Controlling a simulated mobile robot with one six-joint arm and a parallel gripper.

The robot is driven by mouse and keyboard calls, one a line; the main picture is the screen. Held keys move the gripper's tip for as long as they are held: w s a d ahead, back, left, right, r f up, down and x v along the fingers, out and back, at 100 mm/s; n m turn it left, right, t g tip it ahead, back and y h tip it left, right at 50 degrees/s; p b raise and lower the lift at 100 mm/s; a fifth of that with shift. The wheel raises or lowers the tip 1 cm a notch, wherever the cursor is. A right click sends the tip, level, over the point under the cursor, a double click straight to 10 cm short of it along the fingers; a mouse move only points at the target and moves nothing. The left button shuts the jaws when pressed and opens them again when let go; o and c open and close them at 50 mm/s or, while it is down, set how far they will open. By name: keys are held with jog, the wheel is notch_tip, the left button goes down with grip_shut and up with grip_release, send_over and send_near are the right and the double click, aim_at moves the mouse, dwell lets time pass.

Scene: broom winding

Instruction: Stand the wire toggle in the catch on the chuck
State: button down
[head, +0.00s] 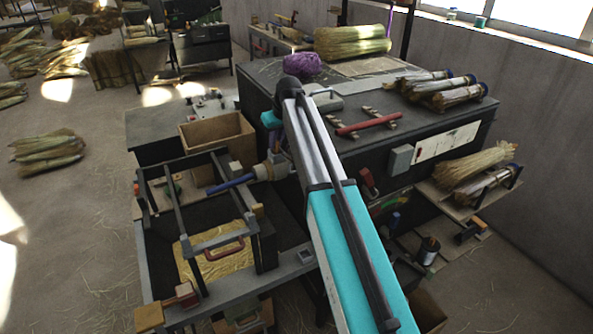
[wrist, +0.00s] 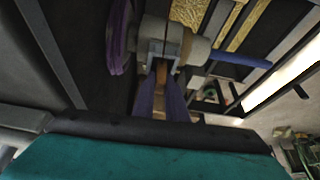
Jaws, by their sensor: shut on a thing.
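The chuck (wrist: 197,50) is a pale, thick cylinder on the winding bench; in the head view (head: 266,172) it holds a blue handle. A grey-blue bracket, apparently the catch (wrist: 157,58), shows at the chuck in the wrist view. My gripper (wrist: 161,85) is right at this bracket, its two dark bluish fingers shut on a small orange-brown piece, apparently the wire toggle (wrist: 162,72). The toggle overlaps the bracket's opening in this view; I cannot tell whether it is seated. In the head view my arm mostly hides the gripper and the toggle.
The blue handle (wrist: 238,59) extends right from the chuck in the wrist view. A wooden box (head: 218,135) and frame bars (head: 172,200) stand near it. The dark cabinet (head: 445,150) carries a red-handled tool (head: 368,124) and purple twine (head: 302,64).

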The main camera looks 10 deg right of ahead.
jog(key=c, duration=1.7)
grip_release()
jog(key=shift+r, duration=0.1)
jog(key=shift+b+v, duration=2.3)
jog(key=shift+v, duration=4.55)
